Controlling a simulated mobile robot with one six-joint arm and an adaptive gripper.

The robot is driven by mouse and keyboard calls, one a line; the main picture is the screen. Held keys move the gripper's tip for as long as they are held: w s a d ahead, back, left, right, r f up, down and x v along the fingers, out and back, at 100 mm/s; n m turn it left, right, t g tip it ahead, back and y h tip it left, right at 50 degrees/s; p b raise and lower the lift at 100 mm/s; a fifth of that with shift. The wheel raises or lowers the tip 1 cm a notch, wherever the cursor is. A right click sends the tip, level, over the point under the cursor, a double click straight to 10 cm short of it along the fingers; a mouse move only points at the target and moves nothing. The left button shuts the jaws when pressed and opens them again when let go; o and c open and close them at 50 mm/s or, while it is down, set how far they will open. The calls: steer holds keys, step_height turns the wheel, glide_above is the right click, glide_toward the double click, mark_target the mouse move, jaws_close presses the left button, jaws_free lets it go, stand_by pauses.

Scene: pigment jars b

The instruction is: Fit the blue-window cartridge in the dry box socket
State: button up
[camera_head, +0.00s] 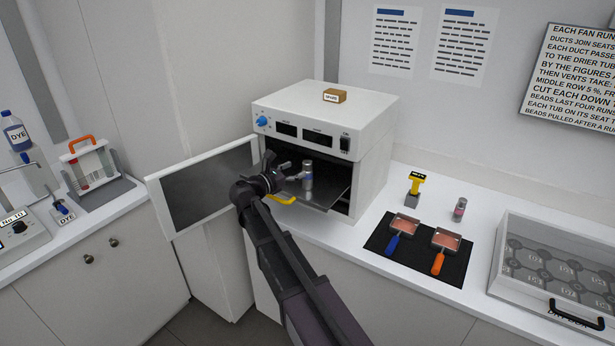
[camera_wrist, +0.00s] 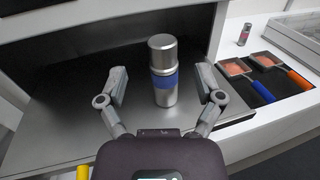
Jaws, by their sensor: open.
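In the wrist view the blue-window cartridge (camera_wrist: 163,58) stands between the two spread fingers of my gripper (camera_wrist: 164,92). Gaps show on both sides, so the fingers appear apart from it. In the head view my gripper (camera_head: 296,178) reaches into the box mouth from the front left.
The box door (camera_head: 205,185) hangs open to the left. A second cartridge (camera_head: 459,209) stands on the counter near a yellow-topped tool (camera_head: 415,186). A black mat (camera_head: 405,254) carries two scoops. A clear-lidded case (camera_head: 555,262) stands right. A brown block (camera_head: 334,95) sits on the box.

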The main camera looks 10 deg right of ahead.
mark_target(304, 167)
steer(key=shift+x, duration=2.65)
steer(key=shift+s+f, duration=0.15)
steer(key=shift+f, duration=0.05)
jaws_close()
